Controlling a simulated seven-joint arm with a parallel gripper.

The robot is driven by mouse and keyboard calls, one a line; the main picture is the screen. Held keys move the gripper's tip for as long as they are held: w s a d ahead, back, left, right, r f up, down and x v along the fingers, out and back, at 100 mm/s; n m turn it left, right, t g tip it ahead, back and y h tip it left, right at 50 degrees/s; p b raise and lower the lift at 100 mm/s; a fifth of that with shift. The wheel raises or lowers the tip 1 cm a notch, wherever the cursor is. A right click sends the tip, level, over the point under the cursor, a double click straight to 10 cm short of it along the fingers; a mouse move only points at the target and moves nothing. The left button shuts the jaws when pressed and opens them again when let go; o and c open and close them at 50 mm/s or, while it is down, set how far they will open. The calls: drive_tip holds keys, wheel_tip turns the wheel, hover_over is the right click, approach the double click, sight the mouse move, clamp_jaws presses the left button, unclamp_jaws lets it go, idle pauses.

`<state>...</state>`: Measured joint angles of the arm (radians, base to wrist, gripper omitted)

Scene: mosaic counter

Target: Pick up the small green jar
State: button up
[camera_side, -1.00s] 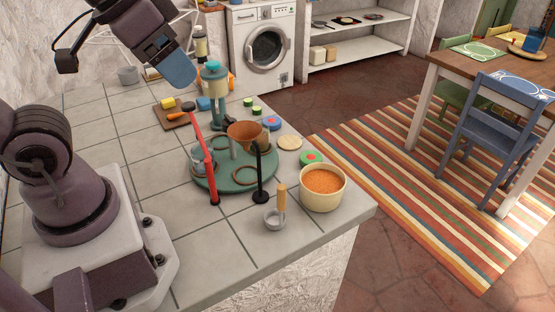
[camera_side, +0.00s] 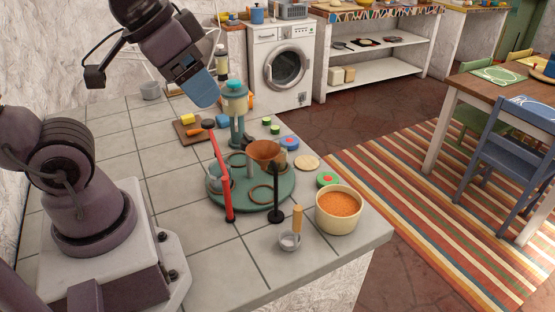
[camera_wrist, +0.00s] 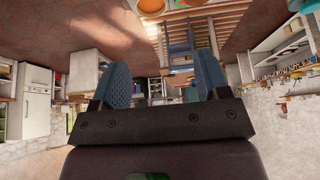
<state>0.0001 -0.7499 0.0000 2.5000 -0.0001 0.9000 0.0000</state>
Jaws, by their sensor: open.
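Two small round green jars, (camera_side: 266,121) and (camera_side: 275,130), stand close together on the tiled counter, right of a teal-topped dispenser, in the side view. A wider green container with a red spot on top (camera_side: 327,180) sits farther forward, beside the bowl. I cannot tell which of these is the small green jar. My gripper (camera_side: 206,96) is above the counter, left of the dispenser's top and well above the jars. In the wrist view my gripper (camera_wrist: 162,82) has its two blue fingers wide apart with nothing between them. No green jar is clear there.
The tall dispenser (camera_side: 236,105) stands between my gripper and the small green jars. A round green tray (camera_side: 226,200) carries a funnel (camera_side: 265,151) and rings. A red post (camera_side: 222,180), a black post (camera_side: 276,195) and an orange-filled bowl (camera_side: 339,207) stand in front.

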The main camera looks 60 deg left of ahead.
drive_tip(key=o, duration=0.3)
drive_tip(key=shift+a, duration=0.1)
drive_tip(key=n+g, duration=0.6)
drive_tip(key=n, duration=0.8)
hover_over(277, 158)
drive_tip(key=s+a, duration=0.1)
drive_tip(key=s, duration=0.1)
wheel_tip(277, 158, down, 19)
drive_tip(key=w+a+n, duration=0.1)
drive_tip(key=w+n, duration=0.2)
drive_tip(key=n, duration=0.1)
wheel_tip(277, 158, down, 12)
drive_tip(key=shift+a+f, duration=0.1)
drive_tip(key=shift+a, duration=0.05)
